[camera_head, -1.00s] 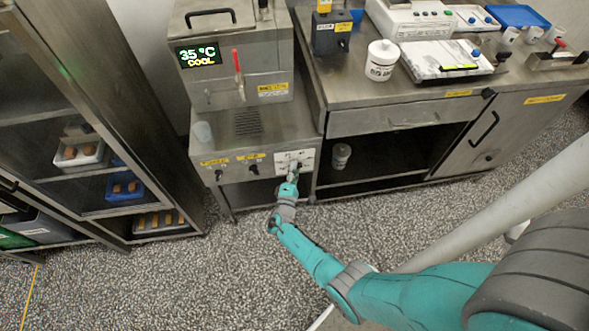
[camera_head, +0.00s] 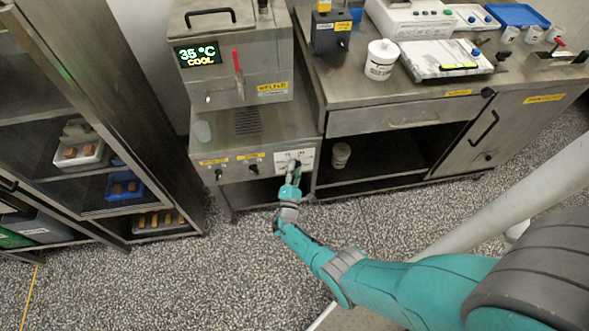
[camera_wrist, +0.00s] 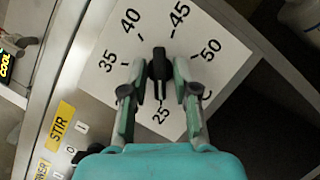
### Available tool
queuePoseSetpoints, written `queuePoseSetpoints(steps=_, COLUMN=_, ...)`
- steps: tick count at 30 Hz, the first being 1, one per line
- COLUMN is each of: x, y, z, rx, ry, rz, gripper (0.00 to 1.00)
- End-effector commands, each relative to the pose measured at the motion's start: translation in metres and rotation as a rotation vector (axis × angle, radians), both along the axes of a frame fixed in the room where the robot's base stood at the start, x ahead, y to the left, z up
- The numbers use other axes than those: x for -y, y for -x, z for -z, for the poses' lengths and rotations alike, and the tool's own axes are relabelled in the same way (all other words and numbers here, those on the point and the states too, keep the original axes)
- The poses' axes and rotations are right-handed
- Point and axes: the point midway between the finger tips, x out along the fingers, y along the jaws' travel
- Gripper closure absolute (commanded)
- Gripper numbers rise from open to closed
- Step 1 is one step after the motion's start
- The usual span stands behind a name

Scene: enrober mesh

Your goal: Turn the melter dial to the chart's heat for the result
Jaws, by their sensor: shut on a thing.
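The melter (camera_head: 235,60) is a steel machine at the upper left of the head view. Its display (camera_head: 198,54) reads 35 °C and COOL. The black melter dial (camera_wrist: 160,66) sits on a white scale plate (camera_wrist: 215,75) marked 25, 35, 40, 45, 50 and C. My gripper (camera_wrist: 160,78) is shut on the dial, with one finger on each side of it. In the head view, my gripper (camera_head: 293,172) covers part of the plate.
Two other knobs, one (camera_head: 219,174) and another (camera_head: 253,169), stand left of the dial. A shelf rack (camera_head: 160,130) with trays is at left. A steel bench (camera_head: 360,105) with a white tub (camera_head: 381,60) is at right. No chart is readable.

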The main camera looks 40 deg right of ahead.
Motion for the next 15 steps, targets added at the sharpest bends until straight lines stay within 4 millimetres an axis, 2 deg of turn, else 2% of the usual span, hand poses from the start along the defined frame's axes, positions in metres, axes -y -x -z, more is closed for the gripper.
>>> queuePoseSetpoints(steps=5, x=0.0002, y=0.0002, z=0.0003, rx=0.0, ry=-0.001, rz=0.001, gripper=1.0)
queuePoseSetpoints(steps=6, x=0.0002, y=0.0002, z=0.0003, rx=0.0, ry=-0.001, rz=0.001, gripper=0.62)
queuePoseSetpoints(steps=15, x=-0.0003, y=0.0005, z=0.0002, rx=0.0, ry=-0.001, rz=0.0, gripper=0.62)
